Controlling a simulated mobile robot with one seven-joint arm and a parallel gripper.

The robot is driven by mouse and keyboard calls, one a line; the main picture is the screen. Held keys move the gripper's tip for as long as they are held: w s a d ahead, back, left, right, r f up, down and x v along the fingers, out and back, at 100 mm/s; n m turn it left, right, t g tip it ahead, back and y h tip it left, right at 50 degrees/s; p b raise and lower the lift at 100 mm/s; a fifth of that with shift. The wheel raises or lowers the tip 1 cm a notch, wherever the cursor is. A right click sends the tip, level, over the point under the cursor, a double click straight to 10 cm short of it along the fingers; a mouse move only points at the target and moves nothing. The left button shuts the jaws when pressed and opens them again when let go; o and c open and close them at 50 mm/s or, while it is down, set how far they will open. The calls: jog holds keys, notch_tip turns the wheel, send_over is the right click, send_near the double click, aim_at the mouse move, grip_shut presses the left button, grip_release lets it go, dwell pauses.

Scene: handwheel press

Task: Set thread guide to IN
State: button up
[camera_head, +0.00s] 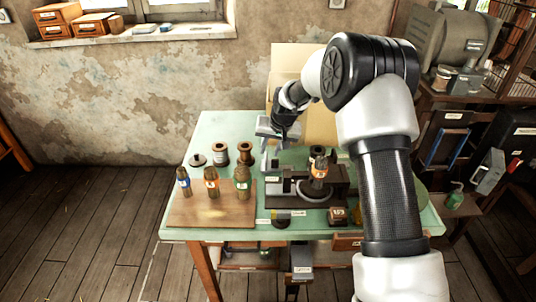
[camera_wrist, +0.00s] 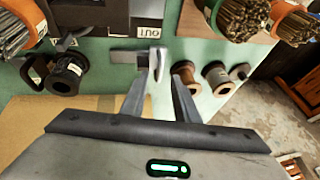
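A grey metal lever (camera_wrist: 128,57) with an upright end plate, which looks like the thread guide, sits on the green tabletop in the wrist view. A white label reading OUT (camera_wrist: 149,31), upside down in that view, is beside it. My gripper (camera_wrist: 166,78) is open, its two fingers apart with nothing clearly between them. The left fingertip overlaps the lever's end plate; I cannot tell whether they touch. In the head view my gripper (camera_head: 270,160) is over the back of the table, left of the dark press (camera_head: 330,191), and the lever is hard to make out.
Wooden spools (camera_wrist: 186,75) stand close to the right finger. A wooden board (camera_head: 210,214) holds three labelled bundles at the table's front left. An upright tan panel (camera_head: 290,60) stands at the table's back.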

aim_at(266, 158)
jog(key=shift+x, duration=2.35)
grip_shut()
jog(key=shift+d, duration=0.1)
